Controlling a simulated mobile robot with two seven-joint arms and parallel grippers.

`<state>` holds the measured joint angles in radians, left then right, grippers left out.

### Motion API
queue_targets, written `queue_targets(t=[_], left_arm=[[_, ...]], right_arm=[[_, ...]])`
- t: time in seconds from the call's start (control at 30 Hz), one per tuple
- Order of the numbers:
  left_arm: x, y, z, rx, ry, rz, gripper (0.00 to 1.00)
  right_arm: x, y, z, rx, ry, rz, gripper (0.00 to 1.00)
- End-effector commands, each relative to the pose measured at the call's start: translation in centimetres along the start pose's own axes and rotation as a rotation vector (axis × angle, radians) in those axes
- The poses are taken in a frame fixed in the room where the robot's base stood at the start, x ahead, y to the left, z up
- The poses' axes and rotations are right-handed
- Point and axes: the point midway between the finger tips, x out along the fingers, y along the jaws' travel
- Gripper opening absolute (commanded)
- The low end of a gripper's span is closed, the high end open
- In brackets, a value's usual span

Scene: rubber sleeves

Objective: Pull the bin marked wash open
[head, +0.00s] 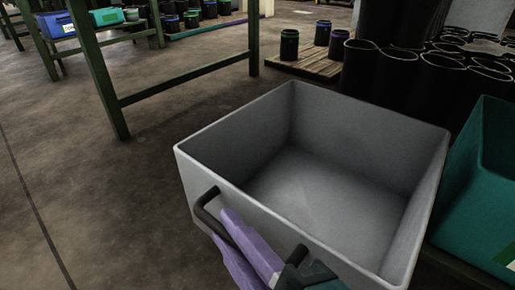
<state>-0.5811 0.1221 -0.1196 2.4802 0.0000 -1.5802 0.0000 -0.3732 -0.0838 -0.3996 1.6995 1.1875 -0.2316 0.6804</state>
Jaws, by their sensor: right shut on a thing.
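A grey open-topped bin (330,190) fills the middle of the head view, and its inside is empty. A dark bar handle (205,202) runs along its front wall. My right gripper (232,222), with purple fingers, is at this handle and shut on it. The fingers hide the middle of the handle. No wash mark can be read on the grey bin; the lower part of its front is out of view or covered. My left gripper is not in view.
A teal bin (485,165) with a green label stands close on the right. Green table legs (98,75) stand at the back left. Black rubber sleeves (385,75) stand behind the bin, some on a wooden pallet (305,62). The floor (90,200) on the left is clear.

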Motion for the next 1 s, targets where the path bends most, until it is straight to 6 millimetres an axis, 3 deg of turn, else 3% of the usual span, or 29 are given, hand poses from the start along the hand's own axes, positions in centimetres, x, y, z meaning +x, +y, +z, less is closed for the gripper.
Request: queue_targets(t=[0.5,0.53,0.77,1.0], left_arm=[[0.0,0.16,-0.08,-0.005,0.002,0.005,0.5],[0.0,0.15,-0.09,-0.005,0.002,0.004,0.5],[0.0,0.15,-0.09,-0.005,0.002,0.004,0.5],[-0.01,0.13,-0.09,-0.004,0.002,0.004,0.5]], right_arm=[[-0.2,0.35,0.42,0.0,0.001,0.0,0.0],[-0.2,0.34,0.42,0.0,0.001,0.0,0.16],[-0.19,0.33,0.43,0.0,0.0,0.0,0.42],[-0.2,0.33,0.44,0.0,0.0,0.0,0.45]])
